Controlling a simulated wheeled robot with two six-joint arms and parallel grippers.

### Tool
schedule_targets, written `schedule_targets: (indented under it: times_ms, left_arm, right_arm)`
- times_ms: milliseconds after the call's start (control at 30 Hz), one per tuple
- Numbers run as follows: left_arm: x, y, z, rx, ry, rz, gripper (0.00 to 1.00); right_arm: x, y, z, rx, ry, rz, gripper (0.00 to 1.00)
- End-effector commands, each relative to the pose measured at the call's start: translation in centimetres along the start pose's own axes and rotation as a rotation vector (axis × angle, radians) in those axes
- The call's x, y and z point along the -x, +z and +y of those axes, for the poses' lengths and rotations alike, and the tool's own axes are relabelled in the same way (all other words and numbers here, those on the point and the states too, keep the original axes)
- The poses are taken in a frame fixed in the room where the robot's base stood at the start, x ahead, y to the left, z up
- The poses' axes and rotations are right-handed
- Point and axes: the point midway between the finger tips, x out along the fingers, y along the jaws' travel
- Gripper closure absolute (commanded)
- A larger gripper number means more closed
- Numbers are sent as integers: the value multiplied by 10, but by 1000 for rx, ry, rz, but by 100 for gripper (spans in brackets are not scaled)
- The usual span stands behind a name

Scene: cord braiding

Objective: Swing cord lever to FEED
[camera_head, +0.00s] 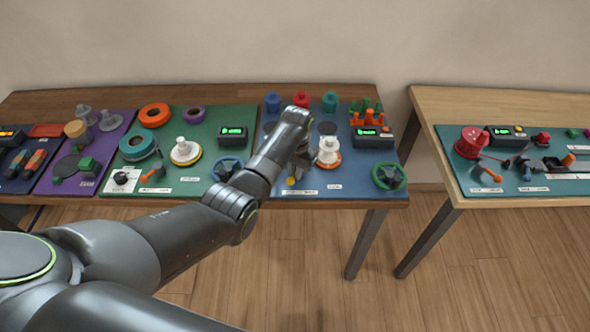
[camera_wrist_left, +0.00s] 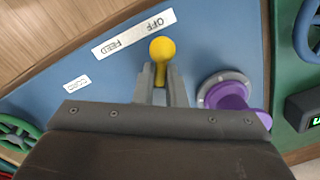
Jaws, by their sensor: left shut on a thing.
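The cord lever has a yellow knob (camera_wrist_left: 162,48) in the left wrist view. It stands on the blue board (camera_wrist_left: 210,45) by a white strip (camera_wrist_left: 134,34) marked OFF and FEED. The knob is nearer the OFF end. My left gripper (camera_wrist_left: 161,80) is shut on the lever, a finger on each side just below the knob. In the head view my left gripper (camera_head: 297,168) reaches down over the blue board's front part. A little of the yellow lever (camera_head: 291,181) shows below it. My right gripper is not in view.
A purple round part (camera_wrist_left: 228,94) sits close beside my left fingers. On the blue board are a white spool (camera_head: 328,152), a green handwheel (camera_head: 389,176) and a box with a green display (camera_head: 372,134). A green board (camera_head: 200,122) lies to the left.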

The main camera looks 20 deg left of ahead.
Motion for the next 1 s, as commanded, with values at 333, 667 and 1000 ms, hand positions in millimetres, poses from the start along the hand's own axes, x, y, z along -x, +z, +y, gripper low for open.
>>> schedule_targets:
  times_ms: [333, 667, 1000]
  left_arm:
    - [4, -1, 6, 219, 0, -8, 100]
    - [2, -5, 15, 531, 0, -17, 100]
    - [2, -11, 21, 833, 1, -24, 100]
  right_arm:
    - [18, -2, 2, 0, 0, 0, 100]
    - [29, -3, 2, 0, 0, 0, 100]
    - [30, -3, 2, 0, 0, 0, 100]
